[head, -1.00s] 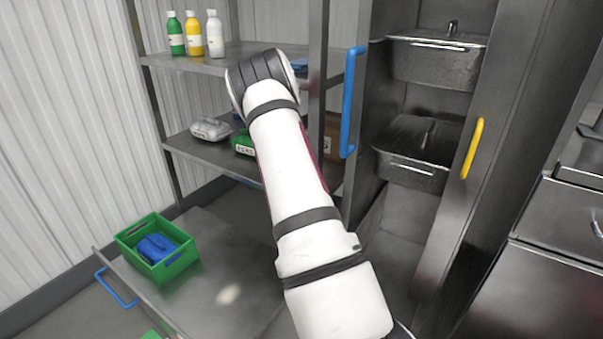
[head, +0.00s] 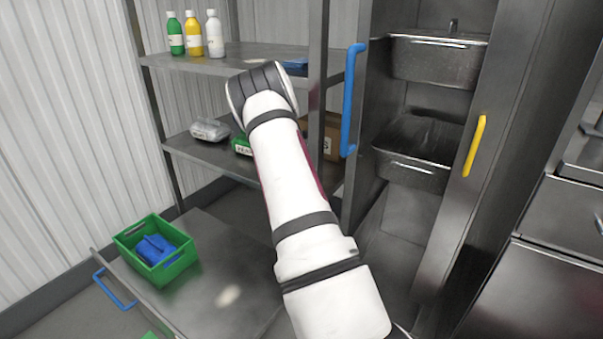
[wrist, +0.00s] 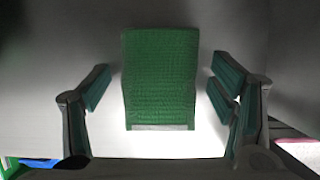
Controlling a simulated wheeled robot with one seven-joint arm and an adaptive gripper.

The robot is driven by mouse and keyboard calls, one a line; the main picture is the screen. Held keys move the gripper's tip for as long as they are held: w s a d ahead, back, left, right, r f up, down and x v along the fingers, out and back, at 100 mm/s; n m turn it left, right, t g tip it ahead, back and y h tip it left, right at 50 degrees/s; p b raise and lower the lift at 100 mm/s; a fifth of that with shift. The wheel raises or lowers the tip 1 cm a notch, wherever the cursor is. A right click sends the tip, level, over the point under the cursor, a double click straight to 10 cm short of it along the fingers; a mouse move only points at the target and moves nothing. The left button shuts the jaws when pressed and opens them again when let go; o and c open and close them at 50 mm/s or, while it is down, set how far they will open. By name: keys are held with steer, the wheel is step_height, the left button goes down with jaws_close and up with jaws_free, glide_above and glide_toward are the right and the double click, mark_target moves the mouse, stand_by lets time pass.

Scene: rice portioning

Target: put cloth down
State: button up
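In the wrist view, a green textured cloth (wrist: 160,70) with a pale strip along its near edge lies flat on a grey surface. My gripper (wrist: 161,82) has its two fingers spread wide, one on each side of the cloth, with a visible gap on both sides. In the head view my own arm reaches toward the shelf rack and hides the gripper and the cloth under it.
A metal rack (head: 215,63) holds several bottles on its upper shelf. A blue item (head: 296,66) lies near the post. A silver package (head: 210,130) is on the lower shelf. A green crate (head: 178,268) with blue contents stands on a metal cart. An open cabinet with blue handle (head: 352,100) is right.

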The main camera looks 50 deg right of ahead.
steer(key=shift+r+b, duration=0.1)
steer(key=shift+b, duration=0.25)
steer(key=p+v, duration=0.2)
steer(key=v, duration=0.3)
steer(key=shift+d+r, duration=0.1)
steer(key=shift+r, duration=0.05)
steer(key=a+p, duration=0.3)
steer(key=a, duration=0.9)
steer(key=s+a+r+m+y, duration=0.1)
steer(key=s+a+r+m, duration=0.25)
steer(key=a+r, duration=0.4)
steer(key=s+a+r+m+t+y, duration=0.1)
steer(key=s+a+r+m+y, duration=0.15)
steer(key=s+a+r, duration=0.5)
steer(key=s+a+r+m, duration=0.2)
steer(key=a+r+m, duration=0.25)
steer(key=a, duration=0.55)
steer(key=s+a+r+m, duration=0.1)
steer(key=s+a+m, duration=0.3)
steer(key=s+a, duration=0.3)
steer(key=s+a+r+m+y, duration=0.1)
steer(key=s+a+m, duration=0.3)
steer(key=s, duration=1.4)
steer(key=a, duration=0.3)
steer(key=shift+g, duration=0.4)
steer(key=shift+a+r, duration=0.1)
